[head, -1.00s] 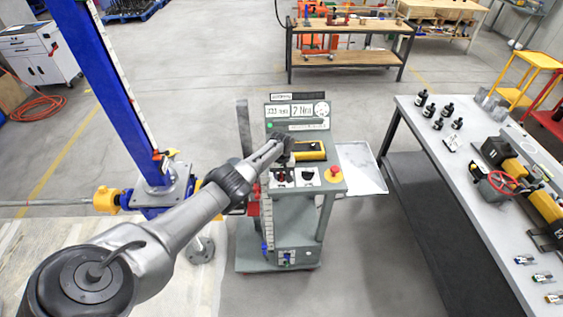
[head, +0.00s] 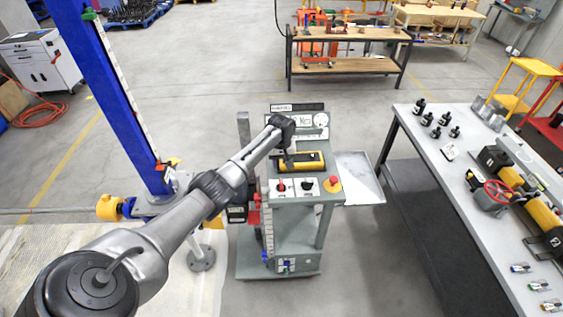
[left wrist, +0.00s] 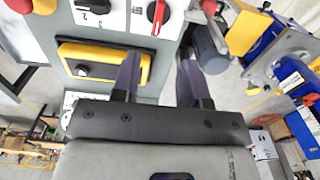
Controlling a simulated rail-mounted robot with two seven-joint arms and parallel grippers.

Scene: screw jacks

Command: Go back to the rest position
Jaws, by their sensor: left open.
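My left arm reaches in from the left in the head view. Its gripper (head: 284,150) is above the left part of the grey control stand's (head: 305,191) top, near a yellow-and-black device (head: 312,161). In the left wrist view, the two fingers (left wrist: 157,75) are apart with nothing between them. The yellow device (left wrist: 80,62) lies left of the fingers there, and a red-and-white rotary switch (left wrist: 158,14) is above them. My right gripper does not show in either view.
A blue column (head: 110,95) with yellow fittings stands left of the stand. A grey workbench (head: 450,190) with black bottles and a red handwheel (head: 498,191) is at the right. A side tray (head: 360,180) sticks out from the stand.

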